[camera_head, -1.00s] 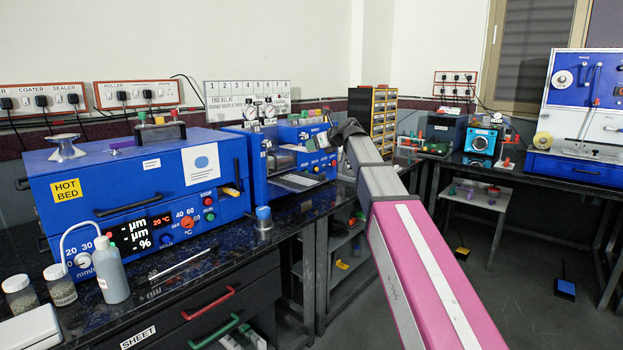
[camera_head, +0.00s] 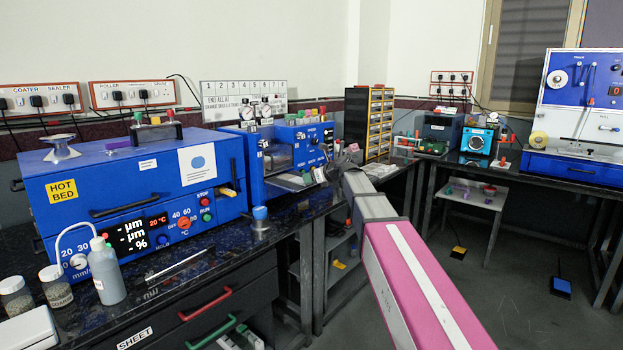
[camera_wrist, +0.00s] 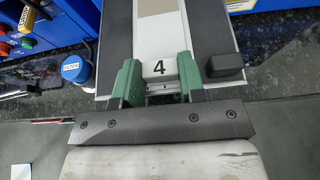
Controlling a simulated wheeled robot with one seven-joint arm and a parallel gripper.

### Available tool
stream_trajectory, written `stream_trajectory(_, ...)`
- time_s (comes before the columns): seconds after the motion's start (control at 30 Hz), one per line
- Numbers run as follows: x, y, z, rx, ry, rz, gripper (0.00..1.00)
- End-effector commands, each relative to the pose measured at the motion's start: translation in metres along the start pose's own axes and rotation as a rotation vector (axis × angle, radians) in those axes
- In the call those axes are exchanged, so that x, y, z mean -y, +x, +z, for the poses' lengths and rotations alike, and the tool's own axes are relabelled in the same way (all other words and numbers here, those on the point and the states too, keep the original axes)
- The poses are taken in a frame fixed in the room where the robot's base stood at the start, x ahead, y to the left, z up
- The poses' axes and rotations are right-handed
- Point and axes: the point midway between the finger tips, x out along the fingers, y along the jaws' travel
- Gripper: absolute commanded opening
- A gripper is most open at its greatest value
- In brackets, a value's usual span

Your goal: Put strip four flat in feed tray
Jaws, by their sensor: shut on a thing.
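In the wrist view, strip four (camera_wrist: 158,58) is a pale strip with a beige band and a black "4" on its near end. The two green fingers of my gripper (camera_wrist: 160,82) are shut on this near end. The strip runs away from me over a flat dark grey tray with pale edges, which looks like the feed tray (camera_wrist: 117,45). I cannot tell whether the strip touches the tray surface.
A black block (camera_wrist: 223,66) sits at the tray's right side, close to the right finger. A blue-capped filter pot (camera_wrist: 76,68) stands left of the tray. In the head view, the hot bed (camera_head: 130,190) and a wash bottle (camera_head: 106,270) occupy the left bench.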

Motion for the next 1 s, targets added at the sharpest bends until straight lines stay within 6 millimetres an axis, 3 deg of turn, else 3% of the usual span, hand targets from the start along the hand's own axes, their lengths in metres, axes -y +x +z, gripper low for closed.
stream_trajectory(0.27, 0.000, 0.001, -0.001, 0.000, 0.000, 0.000, 0.15)
stream_trajectory(0.3, 0.000, 0.001, -0.002, 0.000, 0.000, 0.000, 0.40)
stream_trajectory(0.37, 0.000, 0.001, -0.001, 0.000, -0.001, 0.000, 0.60)
stream_trajectory(0.4, 0.000, 0.001, -0.001, 0.000, -0.001, 0.000, 0.63)
stream_trajectory(0.73, 0.000, -0.001, 0.001, 0.000, -0.001, 0.000, 0.63)
stream_trajectory(1.0, -0.002, -0.044, -0.001, 0.001, 0.000, -0.002, 0.63)
